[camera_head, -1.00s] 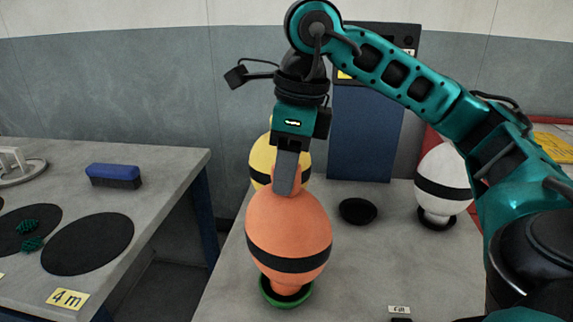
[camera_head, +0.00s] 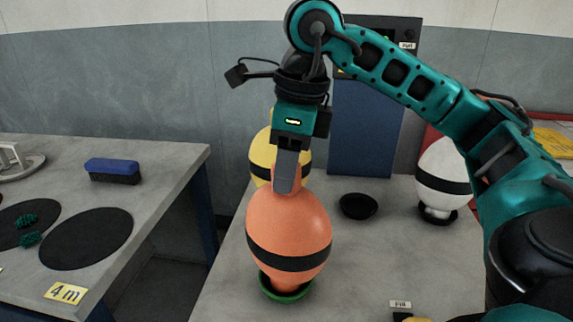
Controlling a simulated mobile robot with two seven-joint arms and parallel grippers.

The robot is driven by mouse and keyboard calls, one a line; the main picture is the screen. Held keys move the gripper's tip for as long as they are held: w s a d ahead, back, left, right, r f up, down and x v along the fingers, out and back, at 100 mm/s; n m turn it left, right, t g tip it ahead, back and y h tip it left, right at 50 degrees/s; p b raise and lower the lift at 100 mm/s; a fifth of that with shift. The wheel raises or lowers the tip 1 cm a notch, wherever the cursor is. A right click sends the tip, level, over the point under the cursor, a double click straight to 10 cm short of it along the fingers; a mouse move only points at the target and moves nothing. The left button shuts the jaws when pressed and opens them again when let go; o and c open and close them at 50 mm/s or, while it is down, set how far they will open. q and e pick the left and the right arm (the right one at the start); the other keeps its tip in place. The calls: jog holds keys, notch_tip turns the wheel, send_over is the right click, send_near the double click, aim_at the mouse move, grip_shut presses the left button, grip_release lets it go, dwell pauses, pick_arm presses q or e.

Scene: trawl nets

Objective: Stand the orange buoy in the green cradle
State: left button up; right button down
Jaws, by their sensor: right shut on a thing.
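The orange buoy (camera_head: 288,222) with a black band stands about upright at the front of the right table. Its lower end is at the green cradle (camera_head: 264,287), a shallow round dish whose rim shows around the base. I cannot tell whether the buoy rests fully on the cradle's bottom. My right gripper (camera_head: 286,172) points down from above and is shut on the narrow top of the buoy. My left gripper is not in view.
A yellow buoy (camera_head: 261,158) stands close behind the orange one. An empty black cradle (camera_head: 358,206) lies to the right, and a white buoy (camera_head: 442,170) stands farther right. The left table holds a blue brush (camera_head: 112,169) and black discs (camera_head: 86,238). A gap separates the tables.

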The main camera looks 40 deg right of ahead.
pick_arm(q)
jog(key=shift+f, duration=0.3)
pick_arm(e)
jog(key=shift+f, duration=0.25)
jog(key=c, duration=0.7)
grip_release()
jog(key=shift+o, duration=0.2)
jog(key=shift+r, duration=0.15)
jog(key=r+p, duration=0.1)
jog(key=r, duration=0.1)
jog(key=r+p, duration=0.1)
jog(key=r, duration=0.2)
jog(key=r+p, duration=0.1)
jog(key=r, duration=0.2)
jog(key=shift+s+d, duration=0.4)
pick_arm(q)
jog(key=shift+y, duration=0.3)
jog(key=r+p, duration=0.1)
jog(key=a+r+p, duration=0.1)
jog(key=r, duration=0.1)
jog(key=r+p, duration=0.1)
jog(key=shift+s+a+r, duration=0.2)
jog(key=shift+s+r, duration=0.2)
pick_arm(e)
jog(key=r, duration=0.4)
jog(key=shift+s+d+r, duration=0.25)
jog(key=shift+s, duration=0.1)
